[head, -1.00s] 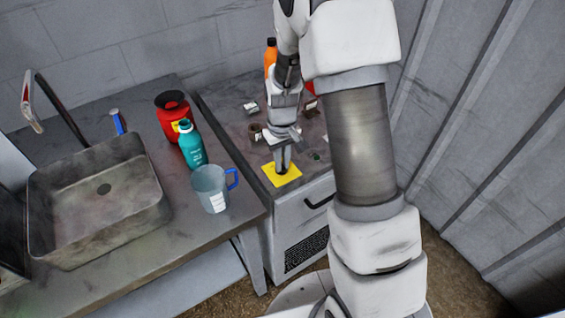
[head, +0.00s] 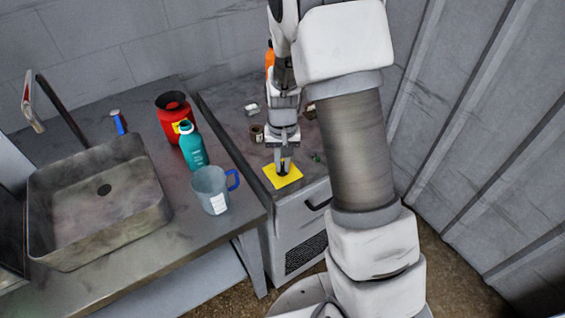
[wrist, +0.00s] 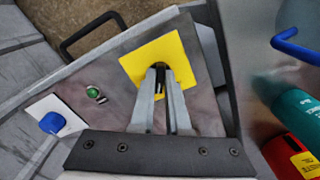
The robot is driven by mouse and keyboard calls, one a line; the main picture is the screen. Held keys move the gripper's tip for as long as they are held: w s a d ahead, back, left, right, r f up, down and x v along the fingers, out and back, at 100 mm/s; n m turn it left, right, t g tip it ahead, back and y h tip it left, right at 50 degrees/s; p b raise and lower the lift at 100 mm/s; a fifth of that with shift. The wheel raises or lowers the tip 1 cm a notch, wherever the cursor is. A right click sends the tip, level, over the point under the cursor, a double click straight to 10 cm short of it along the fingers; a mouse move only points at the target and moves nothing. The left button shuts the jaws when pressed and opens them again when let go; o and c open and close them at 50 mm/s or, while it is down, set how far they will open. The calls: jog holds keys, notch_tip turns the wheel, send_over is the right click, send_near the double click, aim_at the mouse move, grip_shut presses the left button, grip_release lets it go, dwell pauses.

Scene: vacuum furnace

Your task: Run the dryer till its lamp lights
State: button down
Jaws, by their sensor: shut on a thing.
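A cabinet (head: 285,215) with a dark handle and a vent grille stands right of the sink counter; I take it for the dryer. On its top is a yellow plate (head: 292,180), also in the wrist view (wrist: 135,66). A small black knob (wrist: 158,70) rises from the plate, mostly hidden by the fingers. My gripper (head: 283,168) points down at the plate, shut on the knob. Beside the plate is a small green lamp (wrist: 92,91); I cannot tell whether it is lit. A blue button (wrist: 52,122) sits on a white plate near it.
On the counter at left are a metal sink (head: 95,215), a clear jug (head: 210,190) with a blue handle, a teal bottle (head: 192,150) and a red container (head: 172,118). An orange bottle (head: 269,55) and small items stand behind my gripper. A ribbed wall is at right.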

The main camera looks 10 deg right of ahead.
aim_at(283, 167)
jog(key=c, duration=0.9)
grip_release()
notch_tip(283, 167, up, 18)
jog(key=p, duration=0.1)
jog(key=shift+f, duration=0.25)
jog(key=s+r+n+t, duration=0.1)
jog(key=s+r, duration=0.4)
jog(key=s, duration=0.5)
jog(key=s+r+n+t, duration=0.1)
jog(key=s+r+t, duration=0.3)
jog(key=s, duration=0.6)
jog(key=shift+s+d+r+n+t, duration=0.2)
jog(key=shift+d+r+n+t, duration=0.1)
jog(key=shift+r, duration=0.3)
